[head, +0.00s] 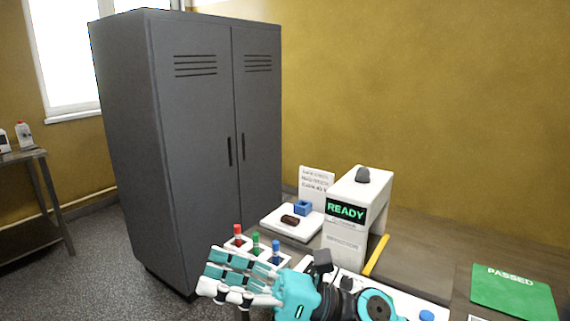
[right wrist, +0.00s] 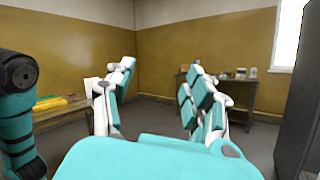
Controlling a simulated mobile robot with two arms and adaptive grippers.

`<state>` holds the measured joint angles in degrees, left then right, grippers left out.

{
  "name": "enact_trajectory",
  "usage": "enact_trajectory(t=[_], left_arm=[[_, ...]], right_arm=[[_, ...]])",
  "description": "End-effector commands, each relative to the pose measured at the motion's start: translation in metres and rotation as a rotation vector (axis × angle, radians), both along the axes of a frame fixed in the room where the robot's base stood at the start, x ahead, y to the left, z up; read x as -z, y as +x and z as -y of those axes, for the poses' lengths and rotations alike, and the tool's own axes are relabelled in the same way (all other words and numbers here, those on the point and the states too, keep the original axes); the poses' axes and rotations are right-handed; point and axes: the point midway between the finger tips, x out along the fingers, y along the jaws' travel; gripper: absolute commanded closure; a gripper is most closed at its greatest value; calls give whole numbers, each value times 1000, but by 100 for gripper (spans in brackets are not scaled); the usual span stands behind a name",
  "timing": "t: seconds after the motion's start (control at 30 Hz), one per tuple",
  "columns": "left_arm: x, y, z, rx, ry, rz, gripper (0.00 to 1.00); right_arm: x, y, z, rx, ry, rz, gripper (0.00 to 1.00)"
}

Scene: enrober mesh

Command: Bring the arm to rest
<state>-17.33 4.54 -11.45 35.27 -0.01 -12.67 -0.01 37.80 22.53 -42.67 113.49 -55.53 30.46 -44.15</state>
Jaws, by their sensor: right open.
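My right gripper (head: 207,272) reaches in over the near edge of the bench, its fingers pointing left. In the right wrist view (right wrist: 160,70) its two teal and white fingers stand well apart with nothing between them. In the head view it is in front of the white rack with red-, green- and blue-capped tubes (head: 256,243) and hides part of it. I cannot tell whether it touches the rack. My left gripper shows in neither view.
A white machine (head: 347,235) reading READY stands on the bench. Behind the rack, a white plate (head: 275,222) carries a dark brown piece (head: 290,220) and a blue block (head: 303,207). A yellow bar (head: 376,256) and green PASSED sheet (head: 512,292) lie right. A grey cabinet (head: 195,130) stands left.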

Motion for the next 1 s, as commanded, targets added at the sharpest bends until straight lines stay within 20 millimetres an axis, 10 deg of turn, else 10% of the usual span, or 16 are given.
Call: enact_trajectory(t=[0.17,0.37,0.6,0.87,0.9,1.0], left_arm=[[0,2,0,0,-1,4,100],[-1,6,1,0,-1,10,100],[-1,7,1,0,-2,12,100],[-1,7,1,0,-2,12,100],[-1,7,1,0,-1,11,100],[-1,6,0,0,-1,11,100]], right_arm=[[4,68,83,246,517,-721,45],[113,101,182,509,956,-1409,45],[267,39,255,842,1351,-2034,45],[352,-59,281,1152,1593,-2407,45],[360,-71,283,-1175,-1596,2410,45],[374,-103,286,-1171,-1521,2296,45]])
